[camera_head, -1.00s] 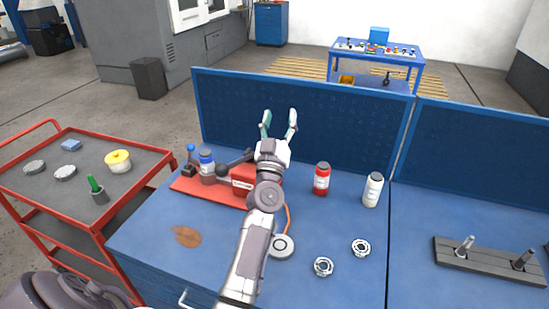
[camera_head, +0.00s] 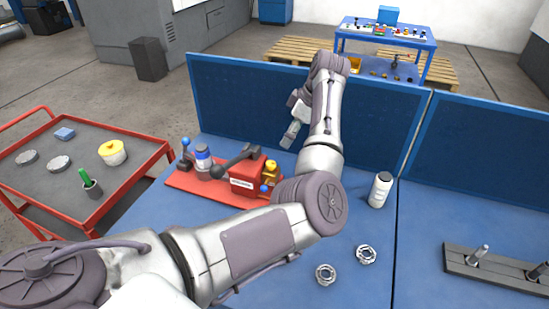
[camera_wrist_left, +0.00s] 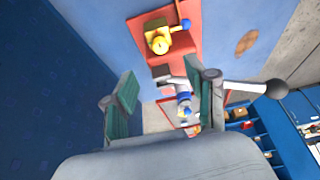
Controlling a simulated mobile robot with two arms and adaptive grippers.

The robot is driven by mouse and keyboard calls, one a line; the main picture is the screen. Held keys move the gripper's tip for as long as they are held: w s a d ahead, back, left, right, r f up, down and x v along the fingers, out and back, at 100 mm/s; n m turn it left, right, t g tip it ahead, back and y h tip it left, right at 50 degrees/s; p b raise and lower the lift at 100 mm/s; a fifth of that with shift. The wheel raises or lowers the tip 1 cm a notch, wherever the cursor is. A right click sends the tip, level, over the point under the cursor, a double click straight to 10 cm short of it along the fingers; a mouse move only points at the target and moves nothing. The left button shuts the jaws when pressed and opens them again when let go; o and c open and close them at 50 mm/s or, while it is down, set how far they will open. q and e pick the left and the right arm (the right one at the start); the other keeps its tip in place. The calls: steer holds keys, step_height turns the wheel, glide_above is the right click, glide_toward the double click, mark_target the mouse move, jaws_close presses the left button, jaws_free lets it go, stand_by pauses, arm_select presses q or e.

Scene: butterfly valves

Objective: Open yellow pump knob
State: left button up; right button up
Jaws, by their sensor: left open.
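The yellow pump knob (camera_head: 270,167) sits at the right end of the red pump (camera_head: 244,178) on the blue workbench. It also shows in the left wrist view as a yellow fitting (camera_wrist_left: 158,40), beyond the fingers. My left gripper (camera_head: 291,135) hangs behind and above the pump, pointing down, apart from the knob. In the left wrist view its two green-padded fingers (camera_wrist_left: 164,98) are spread with nothing gripped between them. My own left arm crosses the front of the bench. My right gripper is not in view.
A black lever (camera_head: 236,160) and a blue-capped bottle (camera_head: 203,159) stand left of the knob. A blue panel (camera_head: 240,105) rises behind the bench. A white bottle (camera_head: 380,190) and two metal rings (camera_head: 326,274) are to the right. A red cart (camera_head: 125,190) stands left.

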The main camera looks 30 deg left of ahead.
mark_target(273, 163)
arm_select(q)
steer(key=p+x, duration=0.3)
steer(key=x, duration=0.8)
steer(key=shift+a, duration=0.25)
steer(key=shift+a+f, duration=0.15)
steer(key=shift+f, duration=0.35)
steer(key=shift+s, duration=0.1)
